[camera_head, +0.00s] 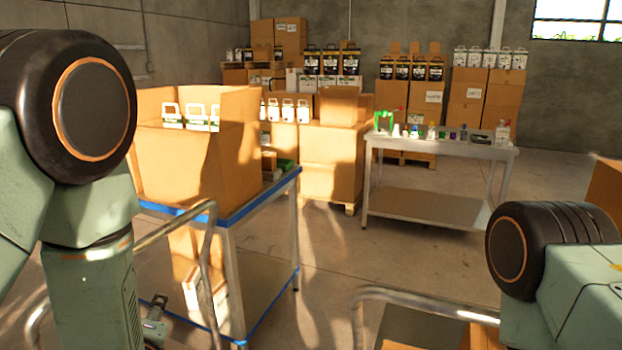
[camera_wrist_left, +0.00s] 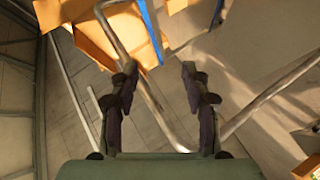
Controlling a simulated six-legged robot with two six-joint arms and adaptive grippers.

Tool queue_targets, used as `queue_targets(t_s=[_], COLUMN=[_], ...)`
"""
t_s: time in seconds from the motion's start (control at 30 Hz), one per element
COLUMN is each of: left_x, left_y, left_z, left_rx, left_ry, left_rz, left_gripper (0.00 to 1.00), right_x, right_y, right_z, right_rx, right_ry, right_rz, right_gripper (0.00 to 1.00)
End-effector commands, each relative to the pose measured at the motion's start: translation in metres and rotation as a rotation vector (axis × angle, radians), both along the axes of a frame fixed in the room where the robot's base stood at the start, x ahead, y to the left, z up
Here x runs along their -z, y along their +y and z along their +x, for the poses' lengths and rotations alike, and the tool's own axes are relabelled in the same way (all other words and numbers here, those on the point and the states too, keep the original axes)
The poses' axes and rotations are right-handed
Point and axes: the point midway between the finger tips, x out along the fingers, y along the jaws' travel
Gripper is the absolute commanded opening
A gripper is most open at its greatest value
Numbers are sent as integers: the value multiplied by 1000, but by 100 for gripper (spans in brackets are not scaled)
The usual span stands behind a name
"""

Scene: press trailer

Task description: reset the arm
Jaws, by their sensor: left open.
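My left arm stands at the left edge of the head view. Part of my left gripper (camera_head: 155,325) shows low in that view, beside the blue-edged table. In the left wrist view my left gripper (camera_wrist_left: 158,80) is open, with its two dark fingers apart and nothing between them. A bent metal rail (camera_wrist_left: 135,55) passes behind the fingers in that view. My right arm shows at the right edge of the head view, but its gripper is out of the frame.
A blue-edged table (camera_head: 262,200) bears an open cardboard box (camera_head: 195,150) with white containers inside. A metal table (camera_head: 440,149) with small bottles stands farther back. Stacked boxes (camera_head: 330,160) and dark jugs (camera_head: 330,60) line the wall. Metal rails (camera_head: 208,255) stand close in front. Floor between the tables is clear.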

Motion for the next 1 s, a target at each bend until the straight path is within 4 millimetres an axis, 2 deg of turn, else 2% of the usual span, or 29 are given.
queue_targets(t_s=[0.17,0.27,0.37,0.47,0.6,0.7,0.8,0.9,1.0], left_x=[60,103,151,199,258,291,317,331,336], left_y=[-10,-17,-25,-32,-40,-45,-46,-45,-45], left_z=[-30,-57,-95,-142,-213,-261,-298,-317,-325], left_rx=[199,355,545,760,1045,1175,1214,1217,1221], left_ry=[300,484,669,838,1022,1116,1177,1214,1230], left_rz=[248,383,496,584,627,588,522,486,474], left_gripper=[48,48,48,48,48,48,48,48,48], right_x=[9,18,29,43,63,78,92,99,100], right_y=[0,0,0,0,0,0,0,0,0], right_z=[0,0,0,0,0,0,0,-1,-1], right_rx=[0,0,0,0,0,0,0,0,0], right_ry=[0,0,0,0,0,1,1,1,1], right_rz=[0,0,0,0,0,0,0,0,0], right_gripper=[40,40,40,40,40,40,40,40,40])
